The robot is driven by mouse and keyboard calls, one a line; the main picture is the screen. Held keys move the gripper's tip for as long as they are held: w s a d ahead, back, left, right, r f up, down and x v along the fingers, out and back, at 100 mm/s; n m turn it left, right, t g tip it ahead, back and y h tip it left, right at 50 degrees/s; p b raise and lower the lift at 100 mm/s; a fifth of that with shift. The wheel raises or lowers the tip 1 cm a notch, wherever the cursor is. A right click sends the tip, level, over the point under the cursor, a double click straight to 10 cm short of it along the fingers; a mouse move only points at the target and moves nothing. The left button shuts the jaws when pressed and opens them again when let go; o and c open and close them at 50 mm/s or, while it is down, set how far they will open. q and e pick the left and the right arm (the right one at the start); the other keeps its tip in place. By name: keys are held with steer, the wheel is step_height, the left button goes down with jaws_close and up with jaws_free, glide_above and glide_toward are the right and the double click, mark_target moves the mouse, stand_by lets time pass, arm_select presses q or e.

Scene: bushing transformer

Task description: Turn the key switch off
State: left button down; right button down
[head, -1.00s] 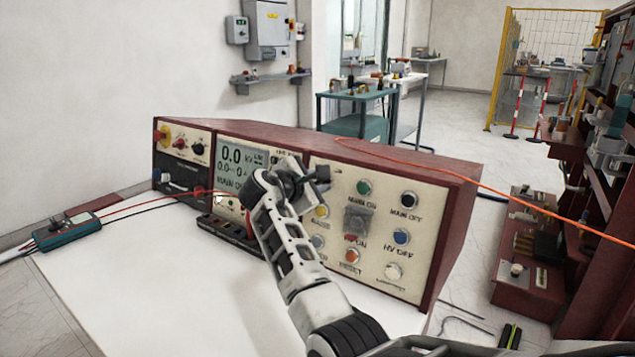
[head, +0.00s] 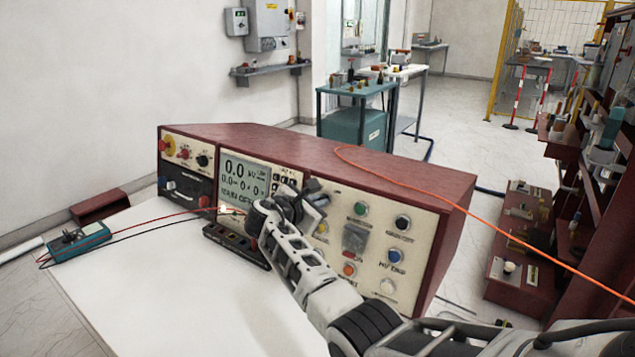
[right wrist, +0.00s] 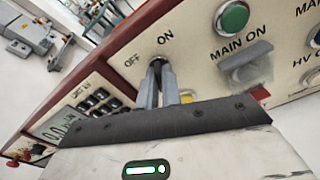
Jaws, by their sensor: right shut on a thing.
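The key switch (right wrist: 157,58) sits on the cream front panel of the control console (head: 400,172), between the printed words OFF and ON, seen in the right wrist view. My right gripper (head: 312,190) is at this panel, right of the display. In the right wrist view its fingertips (right wrist: 158,72) are shut on the key, which they mostly hide, so I cannot read its angle well. The console display (head: 245,182) shows 0.0, and its lower line seems to read MAIN OFF. My left gripper is not in view.
Round buttons, including the green MAIN ON button (right wrist: 233,17), sit right of the switch. A teal multimeter (head: 79,240) with leads lies left on the white tabletop (head: 170,290). An orange cable (head: 480,222) runs over the console. The tabletop's front is clear.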

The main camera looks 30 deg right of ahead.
steer(key=shift+r+n+p, duration=0.3)
steer(key=shift+n+p, duration=0.6)
steer(key=shift+p, duration=0.05)
steer(key=n, duration=0.1)
steer(key=n+p, duration=0.1)
steer(key=shift+f+n+g, duration=0.25)
steer(key=shift+n+g, duration=0.05)
steer(key=n, duration=0.4)
steer(key=shift+f, duration=0.1)
steer(key=shift+n+h, duration=0.3)
steer(key=shift+n, duration=2)
steer(key=c, duration=1.6)
jaws_free()
steer(key=shift+a, duration=0.1)
